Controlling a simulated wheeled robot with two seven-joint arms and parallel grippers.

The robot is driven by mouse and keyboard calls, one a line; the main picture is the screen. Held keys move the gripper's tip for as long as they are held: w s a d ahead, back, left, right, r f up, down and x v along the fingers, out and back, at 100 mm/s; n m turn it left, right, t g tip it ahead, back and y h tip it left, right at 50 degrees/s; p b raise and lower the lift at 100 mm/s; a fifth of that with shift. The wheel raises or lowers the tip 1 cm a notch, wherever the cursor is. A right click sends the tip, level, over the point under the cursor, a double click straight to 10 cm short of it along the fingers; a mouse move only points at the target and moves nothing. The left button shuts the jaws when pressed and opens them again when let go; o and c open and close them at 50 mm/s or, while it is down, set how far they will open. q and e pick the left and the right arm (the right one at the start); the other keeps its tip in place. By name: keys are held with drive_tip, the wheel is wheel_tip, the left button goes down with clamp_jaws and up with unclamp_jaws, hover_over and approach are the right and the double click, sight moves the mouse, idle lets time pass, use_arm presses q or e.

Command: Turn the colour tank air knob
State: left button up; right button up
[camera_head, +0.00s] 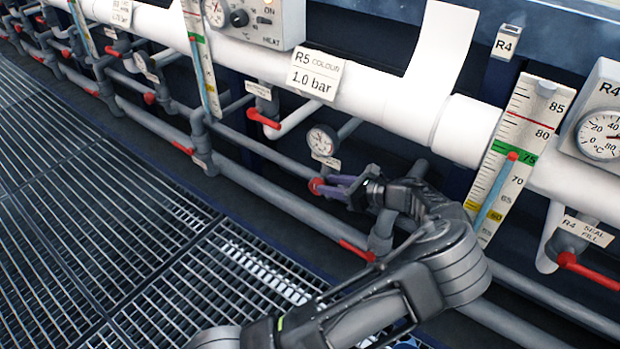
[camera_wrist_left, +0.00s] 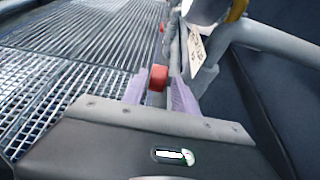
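A round red knob (camera_head: 316,186) sits on the grey pipework below a small pressure gauge (camera_head: 322,140). A white sign above reads "R5 COLOUR 1.0 bar" (camera_head: 315,74). My left gripper (camera_head: 328,187) is at the knob, with its purple fingers pointing at it. In the left wrist view the red knob (camera_wrist_left: 158,77) shows between the two fingertips of the left gripper (camera_wrist_left: 159,88), with a gap on each side. The fingers look open around it, not clamped. The gauge reading is too small to tell. My right gripper is not in view.
Red-handled valves (camera_head: 264,119) and (camera_head: 357,250) lie close by on the pipes. A level scale (camera_head: 513,150) and the R4 dial (camera_head: 601,134) stand to the right. Grey pipes run along the rack. The grated floor (camera_head: 110,220) at left is clear.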

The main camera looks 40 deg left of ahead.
sight(312, 183)
use_arm(q)
drive_tip(key=b+x, duration=0.2)
drive_tip(key=x, duration=0.5)
drive_tip(key=shift+f, duration=0.15)
drive_tip(key=shift+a+f, duration=0.1)
drive_tip(key=shift+a, duration=0.3)
clamp_jaws()
